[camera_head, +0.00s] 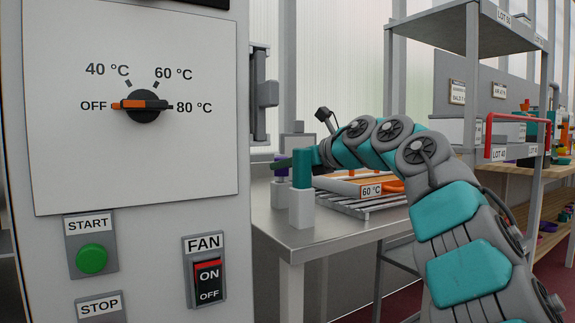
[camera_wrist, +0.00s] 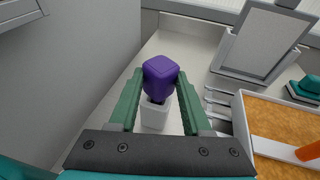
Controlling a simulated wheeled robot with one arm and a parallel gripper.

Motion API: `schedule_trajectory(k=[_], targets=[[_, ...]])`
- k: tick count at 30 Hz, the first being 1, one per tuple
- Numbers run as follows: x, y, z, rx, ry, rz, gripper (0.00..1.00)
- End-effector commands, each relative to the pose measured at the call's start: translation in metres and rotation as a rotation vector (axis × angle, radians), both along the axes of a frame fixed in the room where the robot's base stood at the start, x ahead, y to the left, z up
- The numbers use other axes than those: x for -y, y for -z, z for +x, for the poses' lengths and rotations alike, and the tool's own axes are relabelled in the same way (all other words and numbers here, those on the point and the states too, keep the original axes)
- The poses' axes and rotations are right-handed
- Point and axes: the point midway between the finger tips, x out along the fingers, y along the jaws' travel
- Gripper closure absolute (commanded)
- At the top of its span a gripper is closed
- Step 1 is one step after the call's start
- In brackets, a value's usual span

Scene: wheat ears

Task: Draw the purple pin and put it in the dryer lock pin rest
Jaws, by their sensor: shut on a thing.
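The purple pin (camera_wrist: 161,74) has a block-shaped head and sits between the green fingers of my gripper (camera_wrist: 160,88), which is shut on it. Directly below it is a white post (camera_wrist: 154,116), with a dark part between head and post. I cannot tell how deep the pin sits in the post. In the head view my gripper (camera_head: 284,162) is at the left end of my arm, and the purple pin (camera_head: 281,174) shows partly above the rear white post (camera_head: 278,196). A nearer white post (camera_head: 301,210) has a teal upright piece (camera_head: 302,170) above it. No label marks the pin rest.
The grey dryer panel (camera_head: 130,190) with dial and switches stands close on the left. On the metal table (camera_head: 310,238) is an orange-filled tray (camera_head: 345,188) with a 60 °C tag, on a rack (camera_wrist: 222,108). A framed panel (camera_wrist: 262,38) stands behind. Shelving rises at right.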

Motion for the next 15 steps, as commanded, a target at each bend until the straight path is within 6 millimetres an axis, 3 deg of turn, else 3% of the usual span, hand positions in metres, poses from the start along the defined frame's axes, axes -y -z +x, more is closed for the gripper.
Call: schedule_trajectory(k=[15], targets=[[0.0,0.015,0.0,0.0,0.0,0.0,1.0]])
